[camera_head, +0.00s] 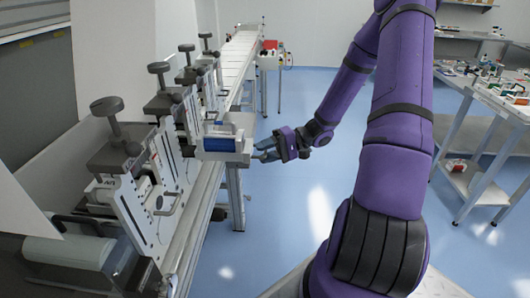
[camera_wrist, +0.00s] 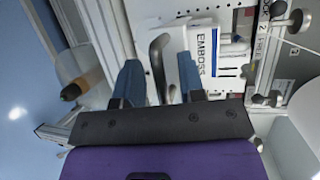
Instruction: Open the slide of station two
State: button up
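My gripper (camera_head: 262,152) is at the front of a white slide block (camera_head: 225,156) that sticks out from the machine line and carries a blue roller (camera_head: 219,143). In the wrist view my gripper (camera_wrist: 159,75) has its two blue-grey fingers apart. A dark curved handle (camera_wrist: 157,57) shows between them, with a gap to the left finger; I cannot tell whether the right finger touches it. The handle is on a white part with a label reading "EMBOSS" (camera_wrist: 207,52). A plate beside it shows a "2" (camera_wrist: 258,99).
Other stations with dark knobs (camera_head: 107,106) stand along the line at left. A white conveyor (camera_head: 237,55) and a red box (camera_head: 270,45) are behind. A cluttered bench (camera_head: 503,103) is at right. The blue floor (camera_head: 275,205) between is clear.

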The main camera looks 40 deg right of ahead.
jog(key=v, duration=1)
jog(key=shift+d, duration=0.3)
jog(key=shift+s+r, duration=0.1)
jog(key=shift+s, duration=0.05)
